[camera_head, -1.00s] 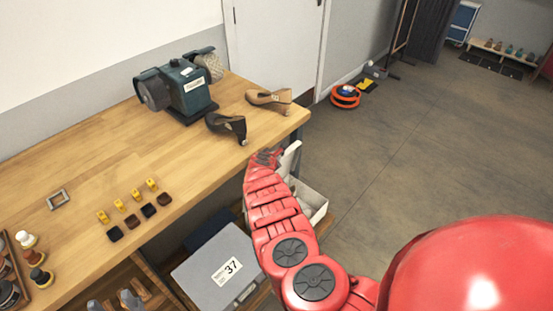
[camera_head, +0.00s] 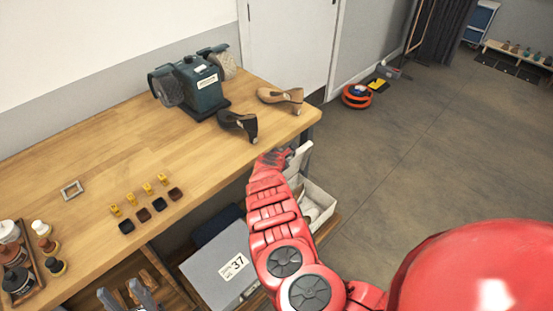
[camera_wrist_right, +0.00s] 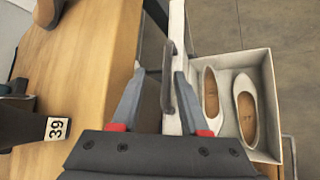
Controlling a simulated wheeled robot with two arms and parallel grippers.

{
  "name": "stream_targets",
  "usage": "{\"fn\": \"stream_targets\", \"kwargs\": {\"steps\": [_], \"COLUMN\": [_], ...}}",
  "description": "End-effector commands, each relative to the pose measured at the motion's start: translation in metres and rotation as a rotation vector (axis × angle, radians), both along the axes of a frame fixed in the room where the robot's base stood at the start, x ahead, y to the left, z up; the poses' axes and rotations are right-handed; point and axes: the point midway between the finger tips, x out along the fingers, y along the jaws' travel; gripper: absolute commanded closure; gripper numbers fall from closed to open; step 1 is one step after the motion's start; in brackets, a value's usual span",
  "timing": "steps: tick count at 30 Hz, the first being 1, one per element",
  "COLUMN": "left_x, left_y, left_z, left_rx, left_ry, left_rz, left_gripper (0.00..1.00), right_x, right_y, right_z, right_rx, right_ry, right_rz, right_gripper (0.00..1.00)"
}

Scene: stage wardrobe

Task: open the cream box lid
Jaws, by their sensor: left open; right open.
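The cream box (camera_head: 322,216) stands beside the table's right end; it also shows in the right wrist view (camera_wrist_right: 265,58). Its lid (camera_head: 300,158) stands raised at the table side, and a pair of cream shoes (camera_wrist_right: 228,105) lies inside. My right gripper (camera_head: 272,157) is at the lid. In the right wrist view its open fingers (camera_wrist_right: 157,82) are either side of a grey handle-like piece (camera_wrist_right: 168,90) along the lid (camera_wrist_right: 176,40); contact cannot be told. My left gripper (camera_head: 118,288) shows only its grey fingers, open and empty, at the bottom left edge.
The wooden table (camera_head: 150,155) holds a green grinder (camera_head: 200,85), a black shoe (camera_head: 238,124), a tan shoe (camera_head: 282,97) and small blocks. A grey box labelled 37 (camera_head: 215,262) sits below.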

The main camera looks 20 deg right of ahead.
Motion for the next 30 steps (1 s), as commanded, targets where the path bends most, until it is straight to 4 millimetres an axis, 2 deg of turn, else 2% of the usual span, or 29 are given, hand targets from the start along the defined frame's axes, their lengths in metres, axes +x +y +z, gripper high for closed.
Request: {"fn": "stream_targets", "kwargs": {"steps": [1, 15, 20, 21, 24, 30], "left_x": [0.000, 0.000, 0.000, 0.000, 0.000, 0.000], "left_y": [0.000, 0.000, 0.000, 0.000, 0.000, 0.000], "left_z": [0.009, 0.024, 0.049, 0.064, 0.084, 0.112], "left_rx": [0.000, 0.000, 0.000, 0.000, 0.000, 0.000], "left_ry": [0.000, 0.000, 0.000, 0.000, 0.000, 0.000], "left_rz": [0.000, 0.000, 0.000, 0.000, 0.000, 0.000], "left_gripper": [0.50, 0.50, 0.50, 0.50, 0.50, 0.50], "right_x": [-0.004, -0.044, -0.061, -0.065, -0.074, -0.089], "right_y": [0.005, 0.037, 0.050, 0.052, 0.058, 0.070], "right_z": [0.009, 0.043, 0.066, 0.074, 0.081, 0.091], "right_rx": [0.000, 0.002, -0.003, -0.006, -0.005, -0.003], "right_ry": [0.001, 0.001, 0.000, 0.002, 0.002, 0.002], "right_rz": [0.003, 0.001, 0.002, 0.004, 0.002, 0.000], "right_gripper": [0.56, 0.56, 0.56, 0.56, 0.56, 0.56]}}
